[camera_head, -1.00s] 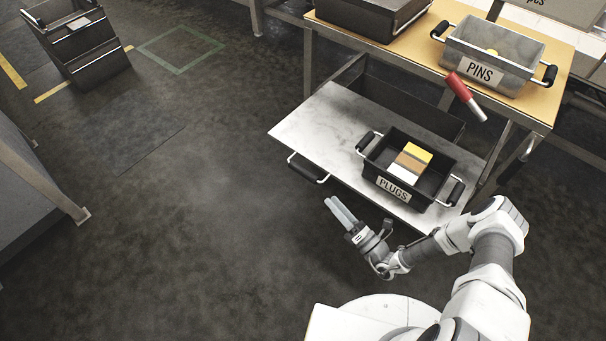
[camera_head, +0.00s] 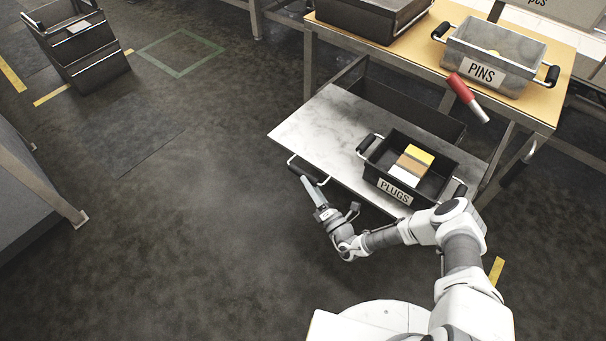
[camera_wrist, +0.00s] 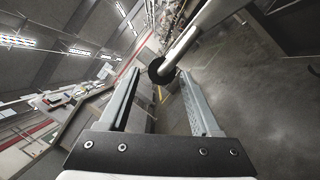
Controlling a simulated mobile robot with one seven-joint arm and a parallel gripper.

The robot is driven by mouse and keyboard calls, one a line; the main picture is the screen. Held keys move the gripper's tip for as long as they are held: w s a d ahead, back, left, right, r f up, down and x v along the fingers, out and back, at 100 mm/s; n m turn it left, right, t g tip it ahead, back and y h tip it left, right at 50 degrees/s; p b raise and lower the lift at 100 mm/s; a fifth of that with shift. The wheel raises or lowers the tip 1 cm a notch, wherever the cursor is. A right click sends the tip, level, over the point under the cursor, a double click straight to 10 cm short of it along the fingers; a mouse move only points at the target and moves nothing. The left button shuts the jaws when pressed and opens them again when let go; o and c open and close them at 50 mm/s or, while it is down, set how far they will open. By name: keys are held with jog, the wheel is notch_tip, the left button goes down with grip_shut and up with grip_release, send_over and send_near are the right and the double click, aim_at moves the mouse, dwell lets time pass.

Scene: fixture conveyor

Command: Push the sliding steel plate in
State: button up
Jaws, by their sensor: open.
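The sliding steel plate (camera_head: 318,128) is a pale, mottled sheet that sticks out from the workbench in the head view. A bar handle (camera_head: 293,161) is fixed on its near left edge. The black plugs bin (camera_head: 374,180) stands on the plate, with yellow, brown and white blocks inside. My gripper (camera_head: 307,181) is open at the handle, its fingers overlapping the handle in this view. In the wrist view, a pale bar with a dark round part (camera_wrist: 163,69), apparently the handle, shows between and beyond my two fingers (camera_wrist: 160,95). I cannot tell whether they touch it.
The wooden bench top (camera_head: 400,43) above the plate carries a grey pins bin (camera_head: 510,72) and a dark bin (camera_head: 372,17). A red-handled tool (camera_head: 461,88) shows at the bench's near edge. A dark drawer-like box (camera_head: 410,100) lies behind the plate.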

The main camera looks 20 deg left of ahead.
jog(key=shift+b+x, duration=0.3)
jog(key=shift+x, duration=1.95)
grip_shut()
